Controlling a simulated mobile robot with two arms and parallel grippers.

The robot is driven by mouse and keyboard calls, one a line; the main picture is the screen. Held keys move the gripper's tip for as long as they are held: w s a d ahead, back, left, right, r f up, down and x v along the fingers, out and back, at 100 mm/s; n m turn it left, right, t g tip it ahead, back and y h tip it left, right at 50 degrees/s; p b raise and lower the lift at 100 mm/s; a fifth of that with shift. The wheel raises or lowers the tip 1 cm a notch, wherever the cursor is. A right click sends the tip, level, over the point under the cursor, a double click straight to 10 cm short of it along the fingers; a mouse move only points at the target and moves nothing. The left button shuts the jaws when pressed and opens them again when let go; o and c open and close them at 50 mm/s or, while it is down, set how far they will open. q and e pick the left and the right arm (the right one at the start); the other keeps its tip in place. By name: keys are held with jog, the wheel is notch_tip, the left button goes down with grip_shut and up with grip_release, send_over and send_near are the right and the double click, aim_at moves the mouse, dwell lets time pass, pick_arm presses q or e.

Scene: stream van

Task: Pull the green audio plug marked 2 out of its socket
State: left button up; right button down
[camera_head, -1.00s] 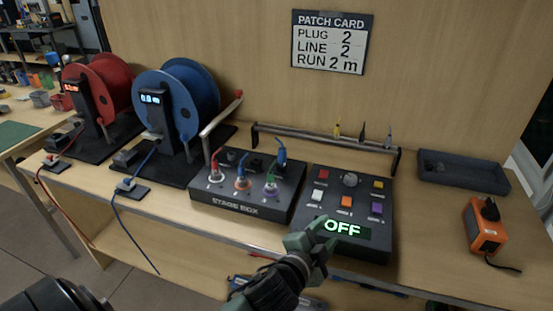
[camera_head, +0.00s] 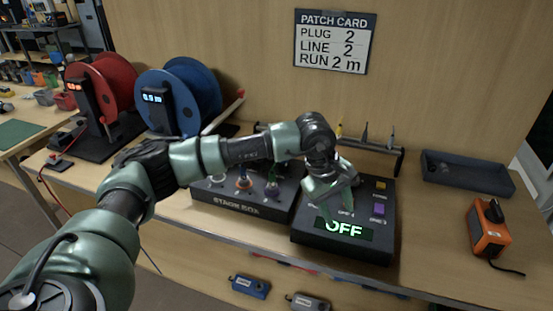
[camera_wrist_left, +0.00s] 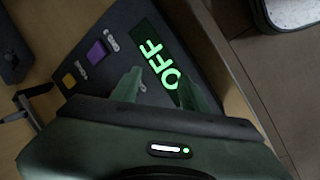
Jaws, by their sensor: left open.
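The green plug (camera_head: 271,188) stands in the black stage box (camera_head: 232,209), just below my left forearm in the head view; its number is too small to read. My arm hides the back of the box. An orange-ringed plug (camera_head: 243,181) stands to its left. My left gripper (camera_head: 334,200) is open and empty, over the button panel (camera_head: 312,238) right of the stage box, apart from the plug. The left wrist view shows its spread fingers (camera_wrist_left: 160,90) over the panel near the OFF display (camera_wrist_left: 165,67); no plug shows there. My right gripper is not in view.
The patch card (camera_head: 335,42) reads plug 2, line 2, run 2 m. A red reel (camera_head: 112,82) and a blue reel (camera_head: 200,88) stand left. A rail (camera_head: 385,147) runs behind the panel. A grey tray (camera_head: 465,175) and orange device (camera_head: 489,228) are right.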

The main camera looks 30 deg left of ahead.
aim_at(273, 171)
pick_arm(q)
jog(key=a+r+y, duration=0.2)
jog(key=a, duration=0.4)
jog(key=w+a+r+y, duration=0.1)
jog(key=a+r+y, duration=0.1)
jog(key=a, duration=0.4)
jog(key=a+r+y, duration=0.2)
jog(key=a+y, duration=0.1)
jog(key=a, duration=0.4)
jog(key=shift+w, duration=0.35)
jog(key=p+x, duration=0.1)
jog(key=x, duration=0.6)
jog(key=shift+d+f, duration=0.15)
grip_shut()
